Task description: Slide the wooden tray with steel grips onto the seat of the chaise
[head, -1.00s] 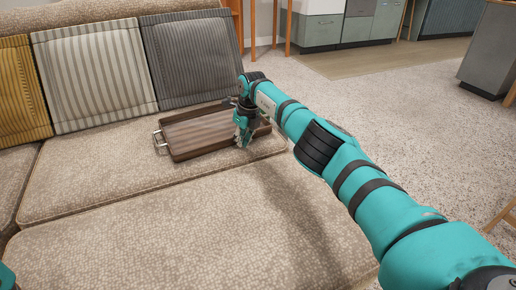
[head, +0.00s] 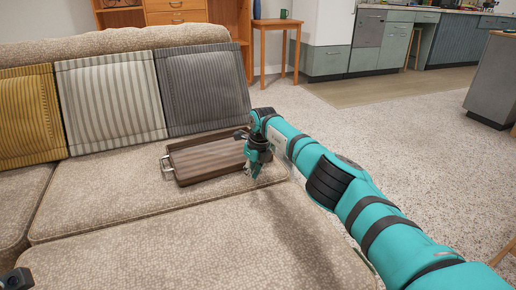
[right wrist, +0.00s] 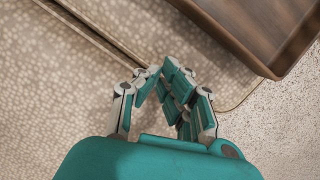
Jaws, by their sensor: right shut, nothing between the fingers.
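The wooden tray (head: 205,158) lies flat on the seat of the chaise (head: 110,205), in front of the striped grey cushion. Its left steel grip (head: 167,165) shows; the right end is partly hidden behind my right gripper. My right gripper (head: 254,172) is shut and empty, by the tray's right front corner. In the right wrist view, the shut fingers (right wrist: 160,75) point at the seat edge, and the tray's corner (right wrist: 235,45) lies just beyond them with a gap seen between. Only a dark bit of what may be my left arm shows at bottom left.
Yellow, cream and grey striped cushions (head: 203,87) line the backrest behind the seat. The seat in front and left of the tray is clear. A small wooden table (head: 277,27) stands behind; open speckled floor (head: 370,140) lies to the right.

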